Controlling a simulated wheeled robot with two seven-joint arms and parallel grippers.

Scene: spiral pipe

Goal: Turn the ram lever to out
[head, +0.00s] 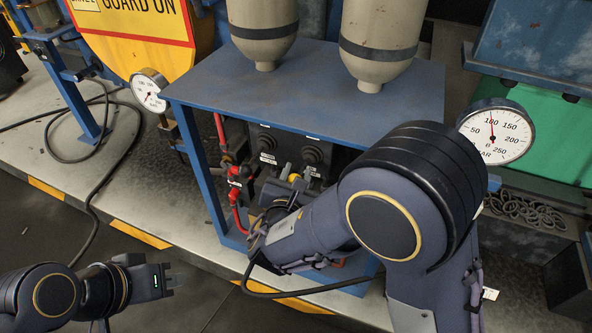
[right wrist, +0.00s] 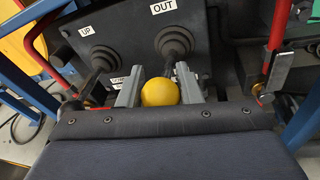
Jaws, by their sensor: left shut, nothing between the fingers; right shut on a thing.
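The ram lever's yellow ball knob (right wrist: 160,92) sits between the two fingers of my right gripper (right wrist: 159,86), which is shut on it. Its dark rubber boot (right wrist: 175,41) is on the panel below the OUT label (right wrist: 164,7). In the head view the knob (head: 294,177) is a small yellow spot, mostly hidden by my right gripper (head: 283,190). The lever's shaft is largely hidden behind the knob and fingers. My left gripper (head: 172,281) is shut and empty, low at the left, well away from the panel.
A second lever's boot (right wrist: 104,58) is left of it under the UP label (right wrist: 87,29). Red handles (right wrist: 280,35) and pipes (head: 236,182) flank the panel. A blue cabinet top (head: 300,95) with two tanks overhangs it. Gauges (head: 495,132) stand to the sides.

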